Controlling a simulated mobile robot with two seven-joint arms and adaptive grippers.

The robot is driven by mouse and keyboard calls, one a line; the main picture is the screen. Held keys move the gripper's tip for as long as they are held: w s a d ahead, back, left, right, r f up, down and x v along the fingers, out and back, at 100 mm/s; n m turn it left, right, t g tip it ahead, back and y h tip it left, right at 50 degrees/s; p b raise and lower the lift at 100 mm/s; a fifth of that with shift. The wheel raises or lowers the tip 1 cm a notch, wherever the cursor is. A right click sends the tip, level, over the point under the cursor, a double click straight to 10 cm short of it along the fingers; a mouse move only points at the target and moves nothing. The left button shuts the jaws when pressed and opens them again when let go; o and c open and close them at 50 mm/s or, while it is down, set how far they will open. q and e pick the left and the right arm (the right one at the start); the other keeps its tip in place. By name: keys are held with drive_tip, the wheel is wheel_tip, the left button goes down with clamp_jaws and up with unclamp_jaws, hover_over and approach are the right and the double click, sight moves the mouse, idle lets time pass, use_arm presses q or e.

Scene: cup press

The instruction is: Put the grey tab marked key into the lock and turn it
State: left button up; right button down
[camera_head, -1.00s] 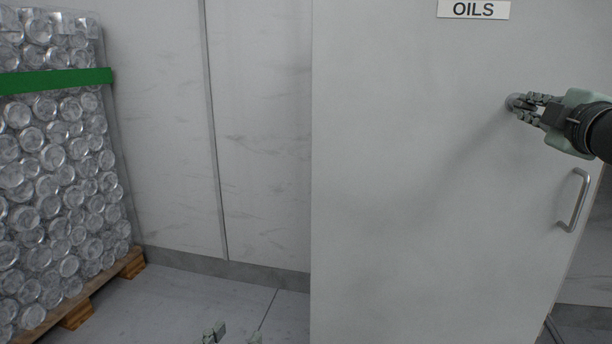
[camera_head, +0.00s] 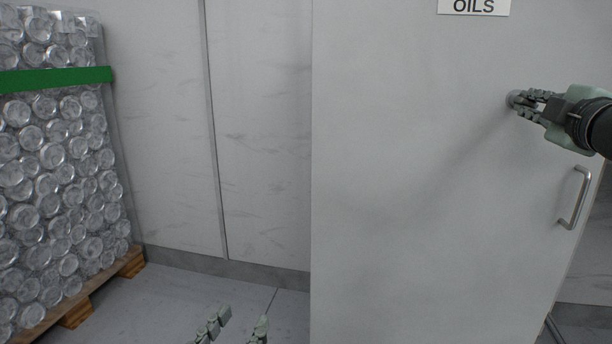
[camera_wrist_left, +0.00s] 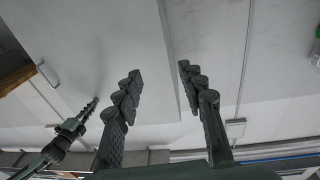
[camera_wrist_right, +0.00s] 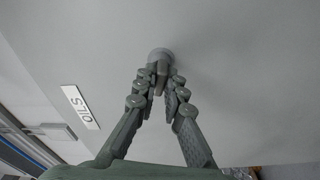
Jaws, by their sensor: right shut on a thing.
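The round grey lock (camera_head: 514,99) sits on the pale grey cabinet door, above the handle. It also shows in the right wrist view (camera_wrist_right: 160,54). My right gripper (camera_head: 522,102) is at the lock, with its fingertips closed on a small grey piece (camera_wrist_right: 161,72), which I take to be the key tab. The fingers hide most of it, so I cannot tell how far it is in the lock or whether it is turned. My left gripper (camera_head: 240,322) is open and empty, low in the head view and clear of the door; its spread fingers show in the left wrist view (camera_wrist_left: 160,75).
The cabinet door (camera_head: 420,200) bears an OILS label (camera_head: 474,6) and a metal bar handle (camera_head: 576,198) below my right gripper. A pallet (camera_head: 75,312) of clear jars (camera_head: 60,190) with a green band stands at the left. The floor between is clear.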

drive_tip(key=shift+d+r+m+b, duration=0.15)
drive_tip(key=shift+r+m+b, duration=0.15)
drive_tip(key=shift+r+b, duration=0.1)
drive_tip(key=shift+f+m+b, duration=0.1)
drive_tip(key=shift+m+b, duration=0.2)
drive_tip(key=shift+b, duration=0.1)
drive_tip(key=shift+m+b, duration=0.4)
drive_tip(key=shift+b, duration=0.05)
drive_tip(key=shift+m+b, duration=0.4)
drive_tip(key=shift+b, duration=0.2)
use_arm(q)
drive_tip(key=s+r+t+h, duration=0.2)
drive_tip(key=s+r+t, duration=0.2)
drive_tip(key=r+t, duration=0.3)
drive_tip(key=shift+s+a+r+t, duration=0.2)
drive_tip(key=shift+r+t, duration=0.1)
drive_tip(key=shift+r, duration=1.6)
use_arm(e)
drive_tip(key=shift+f, duration=0.1)
